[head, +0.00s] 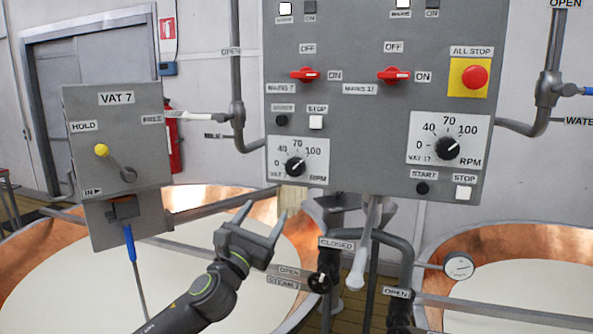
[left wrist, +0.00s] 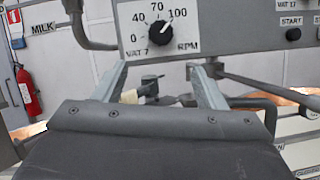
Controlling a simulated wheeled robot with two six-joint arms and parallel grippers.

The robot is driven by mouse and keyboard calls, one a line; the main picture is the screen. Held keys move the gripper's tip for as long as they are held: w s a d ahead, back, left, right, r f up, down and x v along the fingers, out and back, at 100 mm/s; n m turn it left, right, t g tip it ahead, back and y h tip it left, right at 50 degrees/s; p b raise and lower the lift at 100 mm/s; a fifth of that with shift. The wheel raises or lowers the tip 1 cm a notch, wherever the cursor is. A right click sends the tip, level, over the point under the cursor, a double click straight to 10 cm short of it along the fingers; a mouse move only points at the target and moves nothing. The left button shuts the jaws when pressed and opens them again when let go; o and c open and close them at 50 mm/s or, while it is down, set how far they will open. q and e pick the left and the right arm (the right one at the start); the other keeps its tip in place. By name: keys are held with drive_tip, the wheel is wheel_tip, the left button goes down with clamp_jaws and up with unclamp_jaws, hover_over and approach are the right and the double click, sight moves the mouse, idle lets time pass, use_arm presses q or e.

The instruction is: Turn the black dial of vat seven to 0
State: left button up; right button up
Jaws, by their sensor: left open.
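The black dial of vat seven (head: 295,167) is a round knob on a white scale plate at the lower left of the grey control panel (head: 360,120). Its white mark points up and right, seemingly between 70 and 100. It also shows at the top of the left wrist view (left wrist: 158,30), above and beyond my fingers. My left gripper (head: 266,211) is open and empty, below and a little left of the dial in the head view. Its two fingers (left wrist: 158,70) point toward the panel, apart from the dial. My right gripper is not in view.
A similar vat 17 dial (head: 447,148) and a red all-stop button (head: 474,77) are on the panel's right. A stop button (head: 316,122) sits just above the dial plate. The vat 7 box (head: 118,150) stands left. Pipes and a steam valve (head: 322,280) are below the panel.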

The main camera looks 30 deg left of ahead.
sight(292, 172)
use_arm(q)
drive_tip(key=p+x, duration=0.4)
drive_tip(key=x, duration=1)
drive_tip(key=shift+w+p, duration=0.25)
drive_tip(key=shift+p, duration=0.1)
drive_tip(key=shift+w+r, duration=0.2)
drive_tip(key=shift+w, duration=0.45)
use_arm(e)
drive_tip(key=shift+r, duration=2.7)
use_arm(q)
drive_tip(key=c, duration=1)
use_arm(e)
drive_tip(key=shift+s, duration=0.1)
